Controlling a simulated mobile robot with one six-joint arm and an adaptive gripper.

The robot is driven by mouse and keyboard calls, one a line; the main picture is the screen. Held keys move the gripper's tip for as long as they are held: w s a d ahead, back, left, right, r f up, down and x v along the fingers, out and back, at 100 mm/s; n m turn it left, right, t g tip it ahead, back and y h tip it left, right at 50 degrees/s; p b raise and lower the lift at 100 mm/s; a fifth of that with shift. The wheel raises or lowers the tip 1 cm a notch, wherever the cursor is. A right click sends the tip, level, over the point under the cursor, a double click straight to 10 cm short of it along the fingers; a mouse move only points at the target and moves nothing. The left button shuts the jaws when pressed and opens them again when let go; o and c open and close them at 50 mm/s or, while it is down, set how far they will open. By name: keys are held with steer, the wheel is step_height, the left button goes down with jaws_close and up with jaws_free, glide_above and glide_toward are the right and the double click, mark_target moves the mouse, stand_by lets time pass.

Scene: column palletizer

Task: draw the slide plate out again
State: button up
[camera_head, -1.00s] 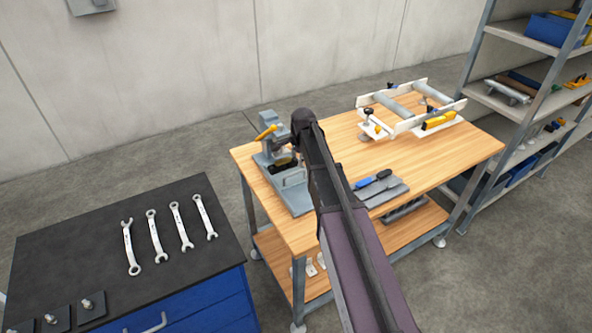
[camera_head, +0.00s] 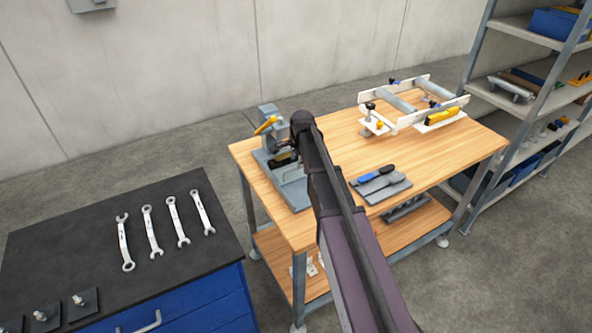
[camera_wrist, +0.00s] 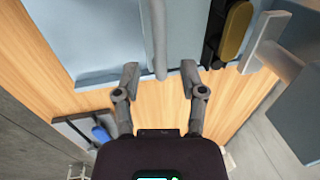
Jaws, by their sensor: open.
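A grey steel fixture (camera_head: 291,187) stands at the left end of the wooden table, with a yellow handle (camera_head: 265,126) on top. In the wrist view its pale grey plate (camera_wrist: 90,40) fills the top left, and a round grey bar (camera_wrist: 157,40) lies along it. I cannot tell for certain which part is the slide plate. My gripper (camera_wrist: 160,78) is open, its fingertips on either side of the bar's near end, with gaps showing. It holds nothing. In the head view my arm hides the gripper and part of the fixture.
An olive-yellow part (camera_wrist: 235,30) on a black mount and a grey bracket (camera_wrist: 262,45) stand close right of the fingers. A white roller frame (camera_head: 408,124) stands behind.

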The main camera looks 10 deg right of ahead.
steer(key=shift+w+a+f+b, duration=0.1)
steer(key=shift+w+f+b, duration=0.05)
steer(key=shift+f+b, duration=0.5)
steer(key=shift+w+f+b, duration=0.15)
steer(key=shift+f+b, duration=0.35)
steer(key=shift+f, duration=0.25)
jaws_close()
